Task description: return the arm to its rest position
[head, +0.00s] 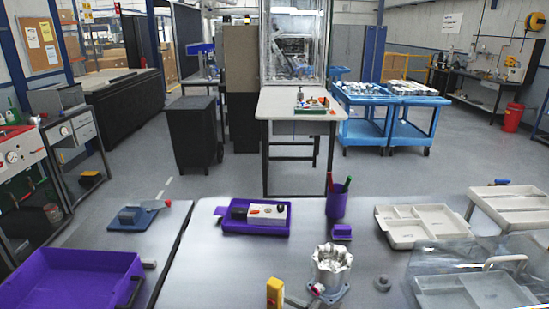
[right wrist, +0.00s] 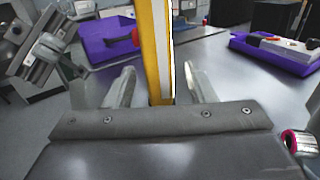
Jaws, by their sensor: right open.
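My right gripper (right wrist: 158,70) is open in the right wrist view, with its two grey fingers apart. A yellow upright object (right wrist: 160,40) shows between the fingers, with a gap to each side; its lower end is hidden behind the gripper body. A yellow object also stands at the front edge of the head view (head: 274,292). A silver machined housing (head: 332,264) stands on the grey table to its right. A grey mechanical part (right wrist: 45,58) at the left of the wrist view may be my left gripper; its jaws are unclear.
A purple bin (head: 75,278) is at the left. A purple tray (head: 225,226) holds a black and white device. A purple pen cup (head: 337,205) and a beige divided tray (head: 420,222) stand right of it. A clear cover lies near a grey tray (head: 470,293) at front right.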

